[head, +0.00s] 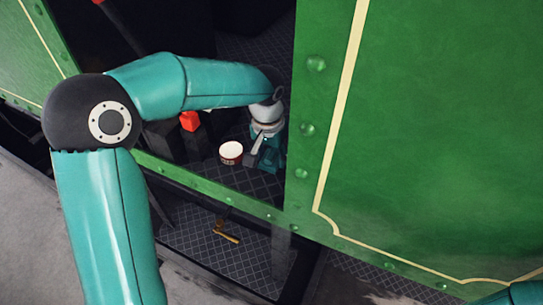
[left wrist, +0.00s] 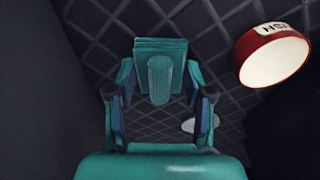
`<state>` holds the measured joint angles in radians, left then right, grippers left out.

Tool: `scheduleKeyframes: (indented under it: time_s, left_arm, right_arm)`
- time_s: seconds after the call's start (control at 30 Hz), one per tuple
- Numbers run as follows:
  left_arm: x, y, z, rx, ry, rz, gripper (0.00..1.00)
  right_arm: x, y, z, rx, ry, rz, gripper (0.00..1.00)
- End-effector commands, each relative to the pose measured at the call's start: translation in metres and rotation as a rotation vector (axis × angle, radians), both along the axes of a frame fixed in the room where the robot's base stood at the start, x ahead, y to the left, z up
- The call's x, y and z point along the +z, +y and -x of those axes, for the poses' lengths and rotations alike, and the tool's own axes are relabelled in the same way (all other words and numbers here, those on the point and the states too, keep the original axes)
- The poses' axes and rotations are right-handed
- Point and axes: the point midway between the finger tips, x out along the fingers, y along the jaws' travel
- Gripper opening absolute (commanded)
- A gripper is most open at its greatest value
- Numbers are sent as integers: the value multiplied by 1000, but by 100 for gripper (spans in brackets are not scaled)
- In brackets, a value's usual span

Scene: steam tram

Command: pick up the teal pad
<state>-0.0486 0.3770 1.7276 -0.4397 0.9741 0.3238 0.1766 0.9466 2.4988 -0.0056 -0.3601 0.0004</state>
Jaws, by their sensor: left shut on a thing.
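My left gripper (head: 264,156) reaches through the opening in the green tram side, low over the dark patterned floor. In the left wrist view its two fingers (left wrist: 158,78) stand on either side of the teal pad (left wrist: 160,46), a flat, square-edged piece with a rounded teal stub facing the camera. The gripper is shut on it. Whether the pad still touches the floor cannot be told. In the head view the pad cannot be told apart from the teal gripper. My right gripper is out of view; only a bit of teal arm shows at the bottom right corner.
A red-and-white round tin (head: 231,152) stands just left of the gripper; it also shows in the left wrist view (left wrist: 270,58). A green riveted panel (head: 420,130) borders the opening on the right. A brass-coloured tool (head: 226,232) lies on the lower step.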

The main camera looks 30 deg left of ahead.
Motion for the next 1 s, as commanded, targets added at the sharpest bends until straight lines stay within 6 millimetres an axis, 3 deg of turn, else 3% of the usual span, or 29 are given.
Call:
scheduleKeyframes:
  time_s: [0.17,0.37,0.8,1.0]
  left_arm:
    - [9,0,-1,0,-2,0,22]
    - [34,-1,-1,-1,-5,1,22]
    - [141,-1,-2,0,-6,1,22]
    - [178,-1,-1,-1,-3,1,22]
  right_arm:
    - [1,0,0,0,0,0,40]
    - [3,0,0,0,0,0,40]
    - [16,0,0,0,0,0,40]
    - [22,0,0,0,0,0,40]
